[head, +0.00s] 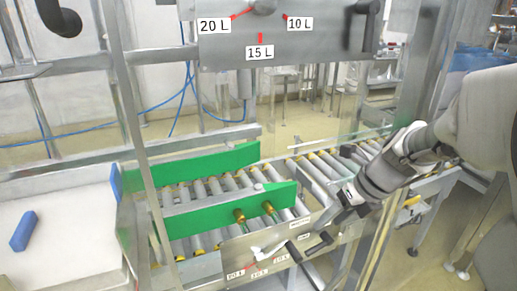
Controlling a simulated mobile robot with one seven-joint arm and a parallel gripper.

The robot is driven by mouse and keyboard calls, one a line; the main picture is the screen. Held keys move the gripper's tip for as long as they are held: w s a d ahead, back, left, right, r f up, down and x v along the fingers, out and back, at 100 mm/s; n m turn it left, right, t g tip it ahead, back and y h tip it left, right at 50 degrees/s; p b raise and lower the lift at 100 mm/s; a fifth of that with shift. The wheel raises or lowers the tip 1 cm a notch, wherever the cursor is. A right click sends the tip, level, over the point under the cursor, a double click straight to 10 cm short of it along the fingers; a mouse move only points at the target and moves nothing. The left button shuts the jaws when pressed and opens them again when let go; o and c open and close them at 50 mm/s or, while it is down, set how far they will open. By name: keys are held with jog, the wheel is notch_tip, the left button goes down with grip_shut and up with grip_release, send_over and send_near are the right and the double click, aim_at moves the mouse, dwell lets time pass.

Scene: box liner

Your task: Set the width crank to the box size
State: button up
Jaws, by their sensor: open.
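The width crank (318,246) has a black handle and sits on a grey plate at the front of the roller conveyor. A white piece (256,251) shows at its left end, beside small size labels (259,272) that are hard to read. My gripper (336,216) reaches in from the right, open, just above the crank handle. I cannot tell whether it touches the handle. Green guide rails (230,211) stand along the rollers, the near one with brass fittings. The upper panel has a grey knob (263,6) with 20 L, 15 L and 10 L marks; its setting is unclear. No box shows.
A metal frame post (140,140) stands at the left of the conveyor. The upper panel (330,45) hangs above. Rollers (315,170) are empty.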

jog(key=b, duration=0.7)
send_near(296, 250)
jog(key=shift+m, duration=0.3)
jog(key=x, duration=0.9)
jog(key=shift+s, duration=0.1)
jog(key=shift+r, duration=0.1)
grip_shut()
